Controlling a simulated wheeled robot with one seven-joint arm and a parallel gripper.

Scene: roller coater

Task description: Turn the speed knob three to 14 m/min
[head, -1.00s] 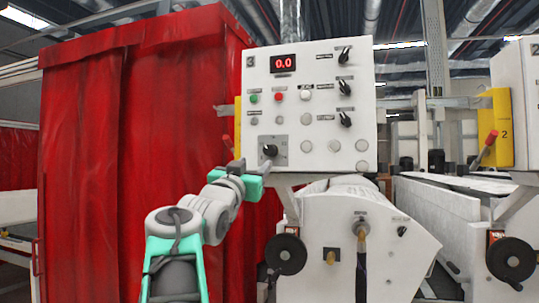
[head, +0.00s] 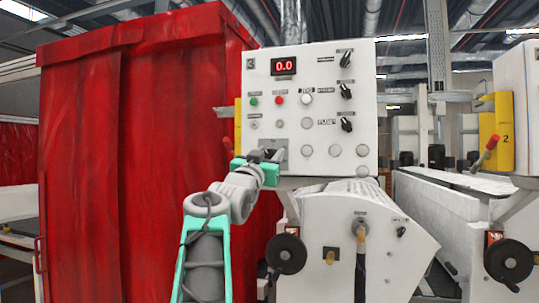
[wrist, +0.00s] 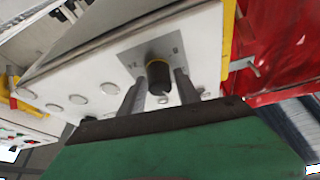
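A white control panel (head: 345,105) with a red 0.0 display (head: 284,66) faces me. On its lower left is a grey plate (head: 295,144) with a black knob, which shows in the wrist view (wrist: 157,80); in the head view my gripper mostly hides it. My gripper (head: 267,158) is in front of this plate. In the wrist view the fingers of my gripper (wrist: 160,92) are apart, one on each side of the knob, with gaps visible. The knob's pointer and scale cannot be read.
Three black knobs (head: 346,90) run down the panel's right side, with buttons (head: 279,99) beside them. A yellow part (head: 238,120) and a red curtain (head: 135,150) are close on the left. A roller unit with a handwheel (head: 286,254) is below.

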